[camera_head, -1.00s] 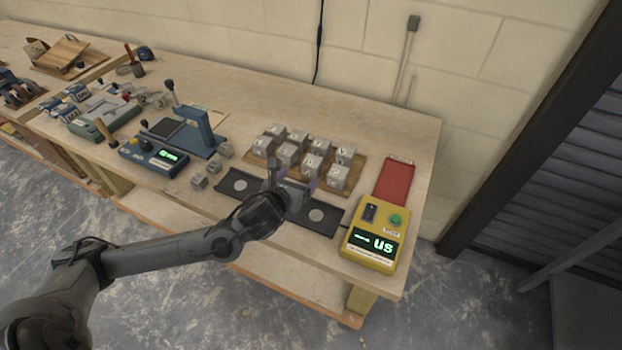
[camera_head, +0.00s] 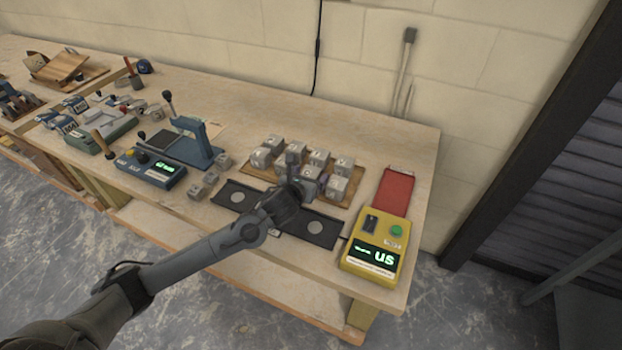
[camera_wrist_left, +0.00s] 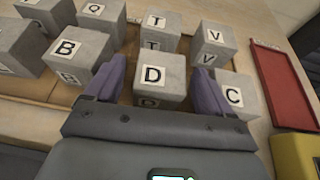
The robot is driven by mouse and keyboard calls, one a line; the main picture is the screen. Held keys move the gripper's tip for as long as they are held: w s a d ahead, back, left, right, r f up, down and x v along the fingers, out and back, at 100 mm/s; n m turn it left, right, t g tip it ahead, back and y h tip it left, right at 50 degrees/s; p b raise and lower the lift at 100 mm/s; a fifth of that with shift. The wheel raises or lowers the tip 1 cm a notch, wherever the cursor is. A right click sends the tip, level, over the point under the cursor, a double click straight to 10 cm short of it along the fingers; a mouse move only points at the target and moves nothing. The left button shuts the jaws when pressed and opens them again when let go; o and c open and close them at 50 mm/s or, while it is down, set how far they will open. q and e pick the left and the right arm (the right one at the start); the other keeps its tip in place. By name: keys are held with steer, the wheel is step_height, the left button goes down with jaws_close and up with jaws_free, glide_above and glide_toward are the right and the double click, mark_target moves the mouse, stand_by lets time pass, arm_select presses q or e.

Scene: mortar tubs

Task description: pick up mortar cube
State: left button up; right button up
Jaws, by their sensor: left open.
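Several grey mortar cubes with black letters on white labels stand in two rows on a wooden board (camera_head: 256,177). The cube marked D (camera_wrist_left: 163,76) is in the front row, between the cube marked B (camera_wrist_left: 75,50) and the cube marked C (camera_wrist_left: 236,97). My left gripper (camera_wrist_left: 160,66) is open, with one purple finger on each side of the D cube. I cannot tell whether the fingers touch it. In the head view my left gripper (camera_head: 309,182) partly hides the front row. My right gripper is not in view.
A yellow meter (camera_head: 372,243) and a red pad (camera_head: 395,193) are to the right. A blue press (camera_head: 193,143) and small loose cubes (camera_head: 210,178) are to the left.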

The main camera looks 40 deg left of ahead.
arm_select(q)
steer(key=shift+w+a+f, duration=0.2)
steer(key=shift+w+f, duration=0.1)
steer(key=shift+w, duration=0.3)
steer(key=shift+c, duration=0.2)
steer(key=c, duration=1.2)
steer(key=shift+r, duration=0.2)
